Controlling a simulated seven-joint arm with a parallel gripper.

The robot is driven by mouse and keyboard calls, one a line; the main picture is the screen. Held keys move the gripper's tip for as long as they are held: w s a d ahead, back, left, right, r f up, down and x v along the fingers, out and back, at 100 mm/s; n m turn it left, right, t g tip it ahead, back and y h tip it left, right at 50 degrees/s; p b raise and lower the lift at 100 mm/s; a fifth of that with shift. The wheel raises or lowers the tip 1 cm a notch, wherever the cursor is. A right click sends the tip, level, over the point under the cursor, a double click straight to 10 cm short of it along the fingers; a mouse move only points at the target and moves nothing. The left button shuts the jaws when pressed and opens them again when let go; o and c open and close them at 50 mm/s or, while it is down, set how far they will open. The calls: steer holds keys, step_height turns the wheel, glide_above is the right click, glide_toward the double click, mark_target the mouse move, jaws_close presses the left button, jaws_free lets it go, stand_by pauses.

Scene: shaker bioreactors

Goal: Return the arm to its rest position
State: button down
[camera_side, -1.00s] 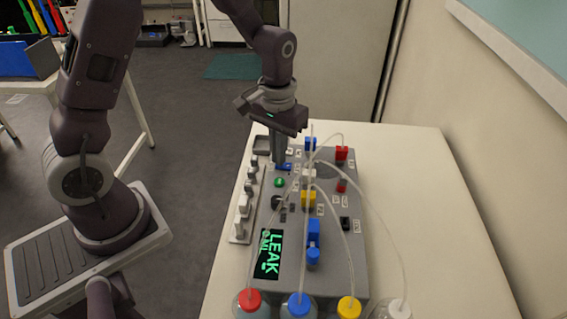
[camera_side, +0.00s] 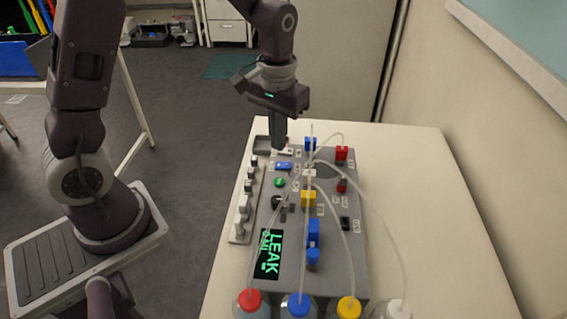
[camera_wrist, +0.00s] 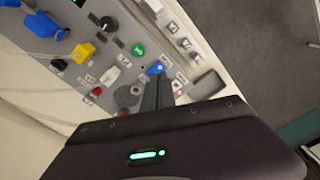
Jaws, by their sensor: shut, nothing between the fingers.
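My gripper (camera_side: 278,142) is shut and empty. In the wrist view my gripper's fingers (camera_wrist: 156,84) sit together near the blue switch (camera_wrist: 156,68). I cannot tell the exact height of the fingertips above the panel; they appear clear of it.
The panel has a green button (camera_side: 280,183), a lit screen (camera_side: 269,254) and colored blocks. Clear tubes arch from it to bottles with red (camera_side: 250,299), blue, yellow (camera_side: 349,307) and white caps. The table's right side (camera_side: 440,240) is clear.

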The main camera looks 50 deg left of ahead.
steer(key=shift+r, duration=1.05)
steer(key=s+d+r+m+t, duration=0.1)
steer(key=s+r+t, duration=0.1)
steer(key=s+r, duration=0.4)
steer(key=s+r+m+t, duration=0.2)
steer(key=s+r, duration=0.4)
steer(key=s, duration=0.7)
steer(key=shift+s+d+r+t, duration=0.3)
steer(key=shift+d+t, duration=0.1)
steer(key=shift+t, duration=0.4)
